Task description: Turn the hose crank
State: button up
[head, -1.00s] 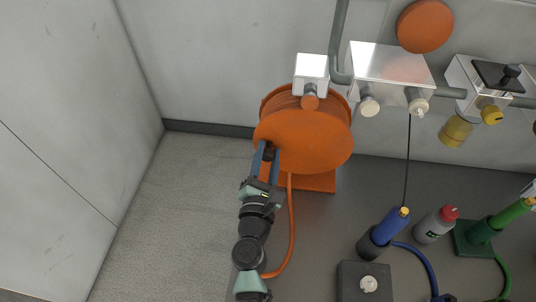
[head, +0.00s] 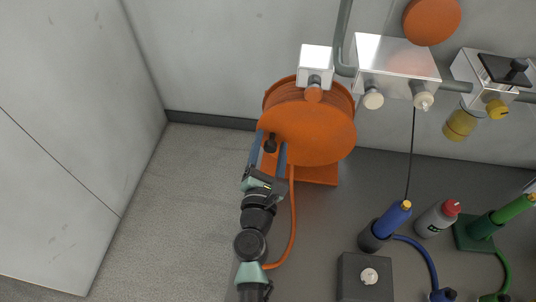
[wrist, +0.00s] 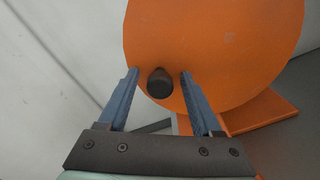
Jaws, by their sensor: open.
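The hose reel is a large orange drum (head: 312,135) on an orange base, standing against the wall. Its crank handle is a small dark knob (head: 270,143) near the left edge of the drum's front face. In the wrist view the dark knob (wrist: 160,82) sits between the two blue fingers, with a gap on each side. My gripper (head: 269,146) is open, with its fingertips (wrist: 158,73) near the orange disc face (wrist: 215,45). I cannot tell whether the fingertips touch the disc.
An orange hose (head: 292,215) hangs from the reel beside my arm. A blue bottle-like tool (head: 392,220), a grey bottle with a red cap (head: 437,218) and a green tool (head: 505,215) stand to the right. Pale floor (head: 190,200) at left is clear.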

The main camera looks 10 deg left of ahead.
jog(key=s+b, duration=0.2)
jog(key=s, duration=1.1)
jog(key=shift+b, duration=0.4)
jog(key=shift+w, duration=0.1)
